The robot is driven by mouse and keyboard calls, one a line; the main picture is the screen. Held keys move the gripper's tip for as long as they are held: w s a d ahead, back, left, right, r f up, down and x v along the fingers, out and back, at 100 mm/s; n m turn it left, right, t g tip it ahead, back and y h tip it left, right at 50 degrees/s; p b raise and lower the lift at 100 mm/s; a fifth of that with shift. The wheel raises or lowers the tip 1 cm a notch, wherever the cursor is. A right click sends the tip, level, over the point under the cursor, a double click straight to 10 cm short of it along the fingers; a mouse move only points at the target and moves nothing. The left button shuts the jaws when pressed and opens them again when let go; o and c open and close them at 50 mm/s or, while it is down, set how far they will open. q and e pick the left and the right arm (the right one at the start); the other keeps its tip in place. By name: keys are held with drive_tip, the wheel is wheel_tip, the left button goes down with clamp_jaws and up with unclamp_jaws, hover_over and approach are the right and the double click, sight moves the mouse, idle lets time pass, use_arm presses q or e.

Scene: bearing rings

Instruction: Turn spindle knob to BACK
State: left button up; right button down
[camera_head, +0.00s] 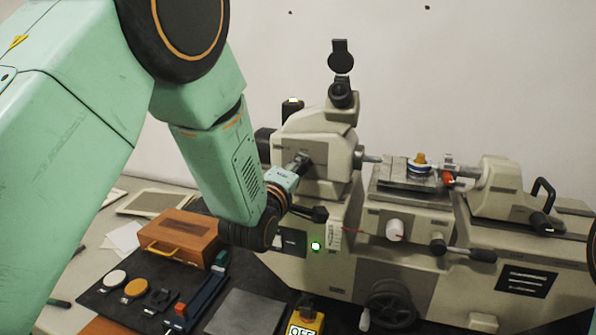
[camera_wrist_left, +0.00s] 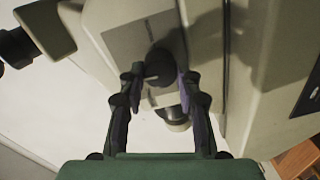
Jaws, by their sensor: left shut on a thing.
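The pale measuring machine (camera_head: 315,137) stands against the wall in the head view. My left gripper (camera_head: 303,160) reaches the headstock from the left. In the left wrist view its two fingers (camera_wrist_left: 159,78) are on either side of the knob and shut on it. The knob is hidden by the gripper in the head view. The markings are too small to read. My right gripper is not in view.
A wooden box (camera_head: 178,237), a dark mat with round pieces (camera_head: 135,288) and a yellow OFF switch box (camera_head: 305,322) lie in front. A black lever (camera_head: 312,212) and green lamp (camera_head: 316,246) are just below my left gripper. An eyepiece (camera_head: 342,95) rises above the headstock.

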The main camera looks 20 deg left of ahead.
use_arm(q)
drive_tip(key=shift+w+a+r+n, duration=0.1)
drive_tip(key=shift+r+n, duration=0.1)
drive_tip(key=shift+n, duration=0.3)
drive_tip(key=o, duration=1.2)
drive_tip(key=shift+a, duration=0.15)
drive_tip(key=shift+c, duration=0.2)
drive_tip(key=shift+f, duration=0.1)
drive_tip(key=shift+d, duration=0.2)
drive_tip(key=s, duration=1.2)
drive_tip(key=shift+s+a+r, duration=0.15)
drive_tip(key=shift+a+r, duration=0.05)
drive_tip(key=shift+a, duration=0.1)
